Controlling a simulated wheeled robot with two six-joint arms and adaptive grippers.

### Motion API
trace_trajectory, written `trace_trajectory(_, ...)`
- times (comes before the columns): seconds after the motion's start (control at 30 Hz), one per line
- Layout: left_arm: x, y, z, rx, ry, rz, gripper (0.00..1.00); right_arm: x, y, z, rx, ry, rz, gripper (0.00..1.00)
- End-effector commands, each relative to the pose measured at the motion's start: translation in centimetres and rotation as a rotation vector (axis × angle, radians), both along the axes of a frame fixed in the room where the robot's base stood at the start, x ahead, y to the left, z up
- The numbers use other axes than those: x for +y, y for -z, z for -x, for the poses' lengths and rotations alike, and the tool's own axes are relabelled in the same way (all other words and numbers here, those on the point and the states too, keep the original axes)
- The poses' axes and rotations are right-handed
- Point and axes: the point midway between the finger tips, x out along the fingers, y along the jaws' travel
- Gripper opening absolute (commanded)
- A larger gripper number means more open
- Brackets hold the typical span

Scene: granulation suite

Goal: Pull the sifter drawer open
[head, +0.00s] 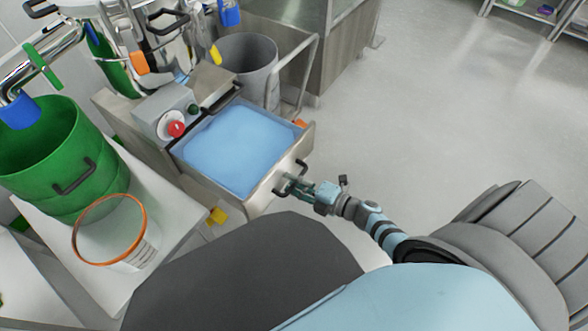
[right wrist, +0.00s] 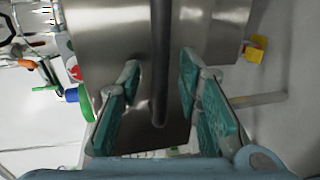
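The sifter drawer (head: 262,194) is a steel box at the centre of the head view, with a smooth blue surface (head: 237,146) showing inside its rim. How far it stands out from its housing I cannot tell. A dark bar handle (head: 301,166) is on its front panel. My right gripper (head: 287,184) is at this handle. In the right wrist view, the dark handle bar (right wrist: 160,60) runs between the two teal-padded fingers (right wrist: 158,85), with a gap on each side. The right gripper is open around the handle. My left gripper is not in view.
A control box with a red button (head: 176,129) sits left of the drawer. A grey bin (head: 247,60) stands behind it. A green drum (head: 50,160) and an orange-rimmed tub (head: 130,250) stand at left. The floor (head: 420,100) at right is clear.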

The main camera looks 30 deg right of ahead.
Motion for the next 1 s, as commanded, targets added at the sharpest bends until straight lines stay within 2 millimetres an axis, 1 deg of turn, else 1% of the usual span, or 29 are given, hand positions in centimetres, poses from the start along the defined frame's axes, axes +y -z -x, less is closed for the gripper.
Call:
trace_trajectory(0.27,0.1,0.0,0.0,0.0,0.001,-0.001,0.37,0.0,0.0,0.1,0.001,0.0,0.0,0.31)
trace_trajectory(0.37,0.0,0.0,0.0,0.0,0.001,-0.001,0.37,-0.4,0.0,0.8,0.003,0.001,0.002,0.31)
trace_trajectory(0.47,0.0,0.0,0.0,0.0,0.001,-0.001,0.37,-1.2,-0.4,2.6,0.003,-0.001,0.002,0.31)
trace_trajectory(0.6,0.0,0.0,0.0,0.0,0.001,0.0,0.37,-3.0,-1.3,6.2,0.004,-0.002,0.004,0.31)
trace_trajectory(0.73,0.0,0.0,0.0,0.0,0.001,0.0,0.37,-4.3,-2.0,8.9,0.004,-0.002,0.001,0.31)
trace_trajectory(0.8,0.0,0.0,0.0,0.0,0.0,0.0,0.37,-4.8,-2.2,9.9,0.002,-0.001,0.001,0.31)
trace_trajectory(0.87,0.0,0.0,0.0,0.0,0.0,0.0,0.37,-5.1,-2.4,10.4,0.001,-0.001,0.002,0.31)
trace_trajectory(1.0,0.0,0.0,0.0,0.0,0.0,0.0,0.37,-5.2,-2.5,10.7,0.0,0.0,0.0,0.31)
